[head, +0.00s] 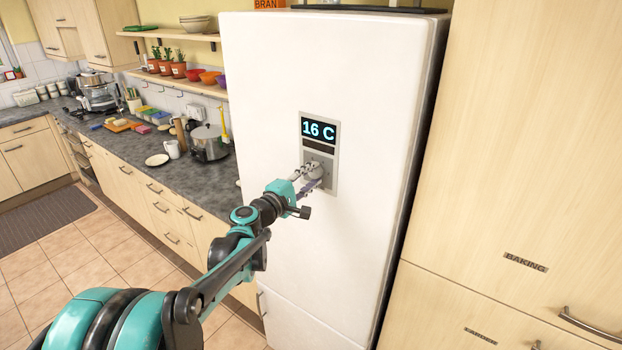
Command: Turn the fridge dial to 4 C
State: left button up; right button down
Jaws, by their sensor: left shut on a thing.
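The white fridge (265,95) stands in the middle of the head view. A grey panel on its door carries a display (318,129) that reads 16 C. Below the display is the grey round dial (316,171). My left gripper (308,176) reaches in from the lower left and is shut on the dial, with its fingers around it. The fingers partly hide the dial, and I cannot read any mark on it. My right gripper is not in view.
Wooden cabinets (520,150) stand right of the fridge.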

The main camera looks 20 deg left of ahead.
pick_arm(q)
jog(key=m, duration=0.2)
jog(key=m+b, duration=0.1)
jog(key=m, duration=0.2)
jog(key=shift+f+m, duration=0.2)
jog(key=shift+m, duration=0.1)
jog(key=m, duration=0.5)
jog(key=shift+f+b, duration=0.1)
jog(key=shift+b, duration=0.2)
jog(key=o, duration=1.2)
jog(key=shift+c, duration=0.2)
jog(key=v, duration=1.2)
